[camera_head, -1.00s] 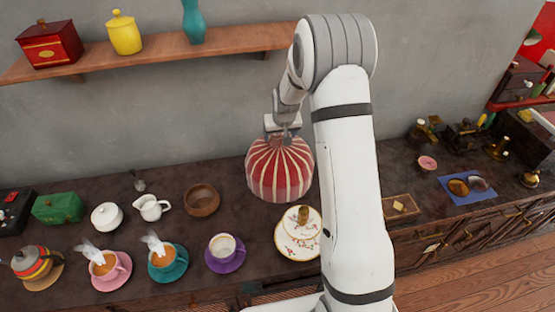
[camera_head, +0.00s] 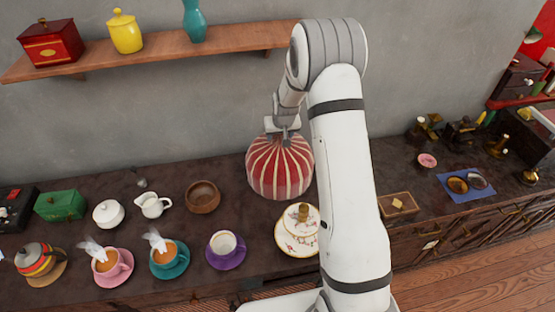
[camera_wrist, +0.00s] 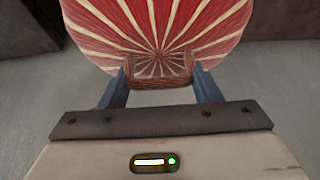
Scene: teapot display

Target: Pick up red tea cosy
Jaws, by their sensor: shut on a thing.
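The red tea cosy (camera_head: 279,170) with cream stripes stands at the back of the dark counter in the head view. My gripper (camera_head: 282,130) is at its top from above, in front of the grey wall. In the wrist view the cosy (camera_wrist: 155,30) fills the upper middle, and its stripes meet near my gripper (camera_wrist: 159,80). The two blue fingers are shut on the top of the cosy, one on each side of a brown woven part. Whether the cosy touches the counter is hard to tell.
A tiered floral plate stand (camera_head: 298,232) is close in front of the cosy. A wooden bowl (camera_head: 202,197) and a purple cup (camera_head: 225,245) are to its left. A wooden shelf (camera_head: 150,65) with a yellow jar (camera_head: 125,32) hangs above left.

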